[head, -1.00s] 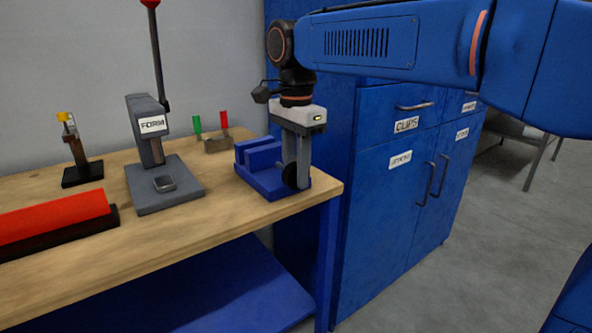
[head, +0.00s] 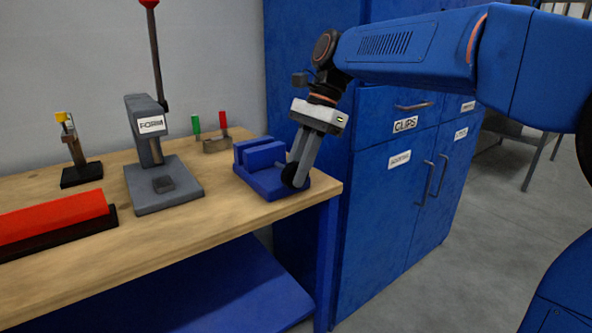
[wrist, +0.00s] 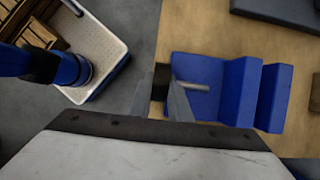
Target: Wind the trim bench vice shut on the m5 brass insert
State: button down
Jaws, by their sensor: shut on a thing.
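The blue trim bench vice (head: 262,180) sits at the right front corner of the wooden bench. My gripper (head: 295,178) is shut on its black handwheel (head: 288,174), at the vice's near right end, and leans with its top to the right. In the wrist view the black handwheel (wrist: 160,80) is between the fingers, and a grey screw rod (wrist: 190,87) runs from it to the blue vice (wrist: 243,90). A narrow gap shows between the two jaws. I cannot make out the m5 brass insert in either view.
A grey press marked FORM (head: 165,190) stands left of the vice. A small block with green and red pins (head: 216,144) is behind it. A red bar (head: 50,218) lies at the left. Blue cabinets (head: 400,190) stand right of the bench.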

jog(key=g+y, duration=0.2)
jog(key=y, duration=0.1)
jog(key=g+y, duration=0.1)
jog(key=y, duration=0.1)
jog(key=shift+w+d+f+g, duration=0.25)
jog(key=shift+d+f+g, duration=0.05)
jog(key=shift+d+g, duration=0.1)
jog(key=g+y, duration=0.2)
jog(key=y, duration=0.1)
jog(key=g+y, duration=0.1)
jog(key=y, duration=0.1)
jog(key=shift+f, duration=0.35)
jog(key=shift+y, duration=0.3)
jog(key=c, duration=1.6)
grip_release()
jog(key=shift+c, duration=0.2)
